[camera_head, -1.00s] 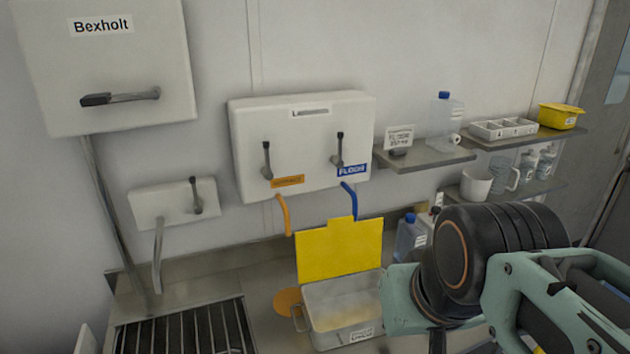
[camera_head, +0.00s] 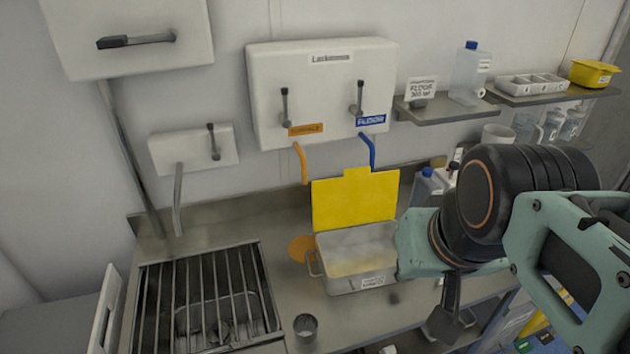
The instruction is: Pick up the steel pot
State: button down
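A small round grey metal pot (camera_head: 306,327) stands upright on the steel counter at the lower middle, just right of the grated sink. It looks like the steel pot, and its dark open top faces up. My teal and black arm fills the right side. A dark part hanging under it seems to be my gripper (camera_head: 449,318), right of the pot and well apart from it. Its fingers are too unclear to show whether it is open or shut.
A metal box (camera_head: 345,284) with a raised yellow lid (camera_head: 352,202) stands behind the pot. An orange disc (camera_head: 301,248) lies beside it. The grated sink (camera_head: 262,290) is at left. A blue-capped bottle (camera_head: 424,188) stands behind my arm. Wall shelves (camera_head: 447,118) hold containers.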

aim_at(305, 326)
jog(key=k+j+z, duration=0.1)
jog(key=j+z, duration=0.25)
jog(key=k+j+z, duration=0.1)
jog(key=z, duration=0.2)
jog(key=k+j+z, duration=0.15)
jog(key=z, duration=0.2)
jog(key=l+u, duration=0.2)
jog(key=u, duration=0.15)
jog(key=j+z, duration=0.4)
jog(key=i+l, duration=0.05)
jog(key=l, duration=0.05)
